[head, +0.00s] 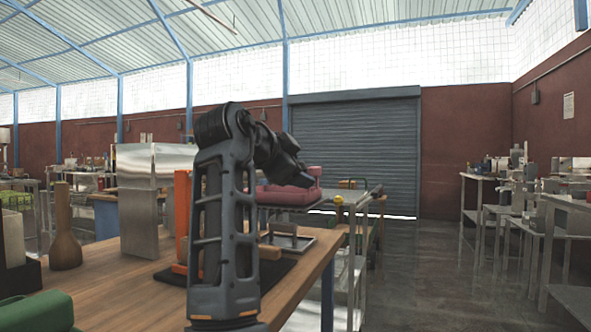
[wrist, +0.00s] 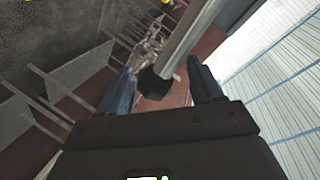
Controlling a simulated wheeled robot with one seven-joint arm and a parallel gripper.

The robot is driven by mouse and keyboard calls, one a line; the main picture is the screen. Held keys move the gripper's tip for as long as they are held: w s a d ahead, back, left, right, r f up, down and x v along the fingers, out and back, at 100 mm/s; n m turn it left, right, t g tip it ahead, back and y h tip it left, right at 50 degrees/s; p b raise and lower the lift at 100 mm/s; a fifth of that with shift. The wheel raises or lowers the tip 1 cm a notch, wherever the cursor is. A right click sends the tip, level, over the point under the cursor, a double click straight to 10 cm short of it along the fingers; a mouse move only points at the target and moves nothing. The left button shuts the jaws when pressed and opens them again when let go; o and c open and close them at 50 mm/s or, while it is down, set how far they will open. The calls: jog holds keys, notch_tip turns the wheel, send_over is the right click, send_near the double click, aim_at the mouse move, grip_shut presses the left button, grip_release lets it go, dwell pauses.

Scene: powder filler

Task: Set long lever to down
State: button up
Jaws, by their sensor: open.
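In the wrist view, my gripper (wrist: 160,66) is open, with one finger on each side of a grey rod (wrist: 191,38). The rod ends in a black tip (wrist: 154,86) between the fingers; it may be the long lever, but I cannot be sure. I see a gap on both sides of the tip, and the fingers do not appear to grip it. In the head view, my arm stands in front of the bench and hides much of what is behind it. The gripper's fingers and the lever cannot be made out there.
A wooden workbench (head: 120,275) holds a metal box (head: 137,205), a brown wooden bottle shape (head: 65,235) and a green object (head: 38,312). A pink object (head: 288,197) and a yellow ball (head: 338,200) are beyond my arm. Open floor (head: 425,270) lies to the right, before several side tables.

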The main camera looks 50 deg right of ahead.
jog(key=v, duration=0.7)
jog(key=shift+a, duration=0.3)
